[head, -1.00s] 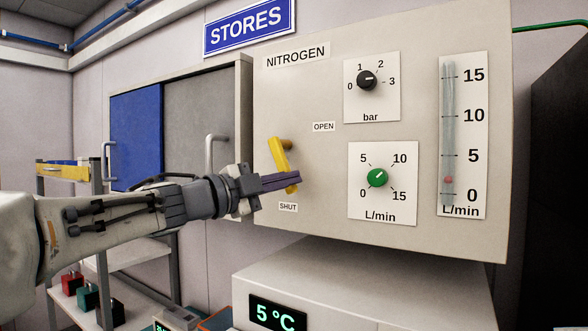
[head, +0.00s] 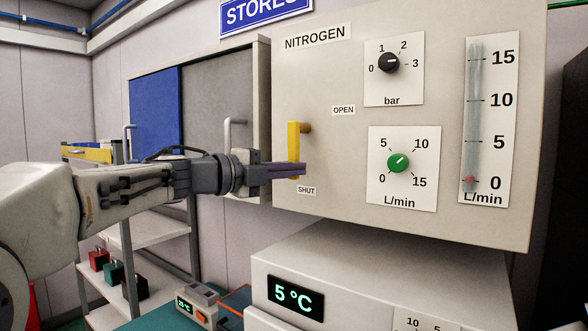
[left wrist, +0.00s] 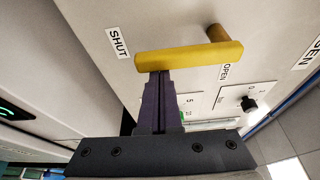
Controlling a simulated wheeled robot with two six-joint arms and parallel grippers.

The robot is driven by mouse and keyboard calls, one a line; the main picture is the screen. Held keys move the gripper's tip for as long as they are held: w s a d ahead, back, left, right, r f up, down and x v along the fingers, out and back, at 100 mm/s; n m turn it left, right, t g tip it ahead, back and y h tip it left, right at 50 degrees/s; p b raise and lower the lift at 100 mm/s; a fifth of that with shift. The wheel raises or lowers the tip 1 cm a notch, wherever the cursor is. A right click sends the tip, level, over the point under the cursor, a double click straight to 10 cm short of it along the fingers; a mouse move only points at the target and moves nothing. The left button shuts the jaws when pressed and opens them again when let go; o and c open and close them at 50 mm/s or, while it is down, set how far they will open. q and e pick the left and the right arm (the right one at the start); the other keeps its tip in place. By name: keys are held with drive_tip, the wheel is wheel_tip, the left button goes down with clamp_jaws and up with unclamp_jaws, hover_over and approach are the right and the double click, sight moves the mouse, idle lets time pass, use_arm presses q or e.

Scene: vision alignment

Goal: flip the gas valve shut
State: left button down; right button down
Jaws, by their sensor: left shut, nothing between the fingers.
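The yellow gas valve lever (head: 294,143) is on the nitrogen panel and hangs about vertical from its brown pivot, its free end down by the SHUT label (head: 306,190). In the left wrist view the lever (left wrist: 188,55) reaches from its pivot towards the SHUT label (left wrist: 118,43). My left gripper (head: 303,170) is shut and empty, its fingertips at the lever's lower end. In the left wrist view the fingers (left wrist: 160,78) meet the lever's edge near its free end; whether they touch is hard to tell. My right gripper is not in view.
The panel (head: 335,165) also carries a bar dial (head: 388,63), a green flow knob (head: 398,162) and a flow tube (head: 474,110) with its red float near 0. A white unit showing 5 °C (head: 296,296) stands below. A cupboard (head: 224,95) is behind my left arm.

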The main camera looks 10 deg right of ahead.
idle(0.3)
